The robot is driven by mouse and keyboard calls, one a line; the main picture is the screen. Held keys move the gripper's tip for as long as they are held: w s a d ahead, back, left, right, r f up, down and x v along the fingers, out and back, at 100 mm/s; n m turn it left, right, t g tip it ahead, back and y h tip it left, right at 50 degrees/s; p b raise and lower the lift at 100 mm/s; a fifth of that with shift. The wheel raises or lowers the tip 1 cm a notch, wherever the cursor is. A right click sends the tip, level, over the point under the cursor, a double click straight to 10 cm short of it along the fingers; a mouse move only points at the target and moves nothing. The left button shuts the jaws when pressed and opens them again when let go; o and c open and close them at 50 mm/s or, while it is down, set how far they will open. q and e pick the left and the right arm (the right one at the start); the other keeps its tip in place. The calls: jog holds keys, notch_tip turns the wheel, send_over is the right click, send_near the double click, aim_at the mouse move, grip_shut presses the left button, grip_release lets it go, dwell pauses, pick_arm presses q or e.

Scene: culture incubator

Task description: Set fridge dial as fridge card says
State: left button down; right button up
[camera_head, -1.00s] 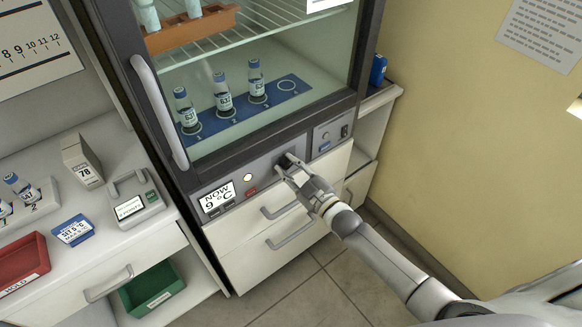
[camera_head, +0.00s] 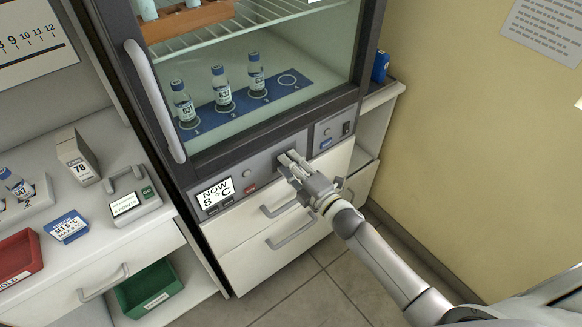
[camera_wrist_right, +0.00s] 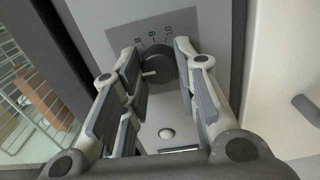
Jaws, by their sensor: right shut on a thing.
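The fridge (camera_head: 262,128) has a front panel whose display (camera_head: 216,194) reads NOW 8 °C. The dark dial (camera_wrist_right: 159,66) sits between the fingers of my right gripper (camera_wrist_right: 156,58) in the wrist view, with a printed number scale above it and a white pointer mark towards its left side. In the head view my right gripper (camera_head: 291,166) is at the panel, shut on the dial and mostly hiding it. A blue-edged card (camera_head: 66,227) on the left counter appears to read SET 5 °C; its smaller print is hard to read. My left gripper is not in view.
Labelled vials (camera_head: 219,88) stand on a blue mat behind the fridge glass. The door handle (camera_head: 155,100) and drawer handles (camera_head: 290,230) stick out near my arm. The left counter holds a box (camera_head: 78,158), a device (camera_head: 134,203) and a red tray (camera_head: 20,257).

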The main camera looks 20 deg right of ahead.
jog(key=n+b, duration=0.2)
jog(key=n, duration=0.4)
jog(key=shift+f, duration=0.2)
jog(key=shift+b, duration=0.3)
jog(key=o, duration=1)
jog(key=shift+r, duration=0.1)
jog(key=v, duration=1.2)
